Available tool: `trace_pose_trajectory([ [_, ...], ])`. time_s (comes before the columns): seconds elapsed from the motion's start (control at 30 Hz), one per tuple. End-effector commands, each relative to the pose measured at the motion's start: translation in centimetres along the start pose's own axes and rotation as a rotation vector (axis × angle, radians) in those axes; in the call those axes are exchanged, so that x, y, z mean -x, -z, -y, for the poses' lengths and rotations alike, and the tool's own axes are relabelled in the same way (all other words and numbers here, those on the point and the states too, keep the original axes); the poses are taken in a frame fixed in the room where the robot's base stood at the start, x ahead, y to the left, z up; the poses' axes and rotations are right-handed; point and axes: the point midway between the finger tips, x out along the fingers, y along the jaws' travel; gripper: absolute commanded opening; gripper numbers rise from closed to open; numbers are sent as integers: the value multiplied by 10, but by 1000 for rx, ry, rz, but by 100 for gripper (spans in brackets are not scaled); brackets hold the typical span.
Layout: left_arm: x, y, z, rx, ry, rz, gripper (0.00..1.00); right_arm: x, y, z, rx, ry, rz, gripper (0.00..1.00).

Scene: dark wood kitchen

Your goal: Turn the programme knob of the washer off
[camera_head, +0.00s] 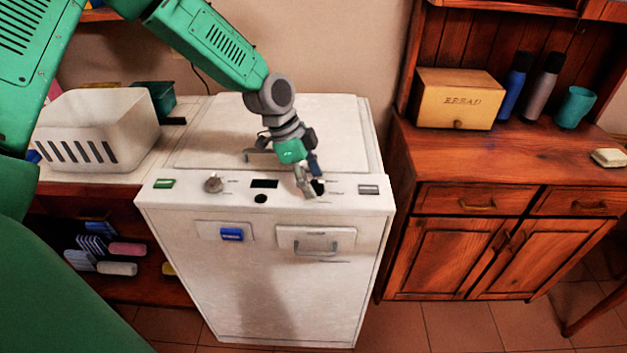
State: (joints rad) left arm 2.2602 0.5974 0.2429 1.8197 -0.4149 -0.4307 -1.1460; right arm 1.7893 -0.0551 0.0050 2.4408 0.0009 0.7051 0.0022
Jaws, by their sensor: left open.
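The white washer (270,290) stands in the middle of the camera_head view, with its control strip along the top front edge. A grey round knob (213,184) sits at the left of the strip. A dark knob (318,187) sits at the right of the strip, partly covered by my gripper. I cannot tell from the small markings which one is the programme knob. My left gripper (311,187) reaches down from the top left, open, with its fingertips around or just beside the dark knob. Contact cannot be made out. My right gripper is not in view.
The strip also holds a green button (164,184), a dark display (264,184) and a grey button (368,189). A white basket (98,118) stands left of the washer. A wooden cabinet with a bread box (456,99) stands to the right.

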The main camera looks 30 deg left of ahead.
Motion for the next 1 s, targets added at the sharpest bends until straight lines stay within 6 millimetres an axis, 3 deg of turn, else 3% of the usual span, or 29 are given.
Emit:
trace_pose_trajectory([
  [0.3,-4,4,-2,-2,1,4,53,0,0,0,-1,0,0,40],
  [0.33,-4,4,-1,-2,1,4,49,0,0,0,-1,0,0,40],
  [0.47,-4,1,0,0,0,1,4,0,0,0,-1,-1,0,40],
  [1.0,-2,-4,-1,106,39,6,3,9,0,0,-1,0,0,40],
])
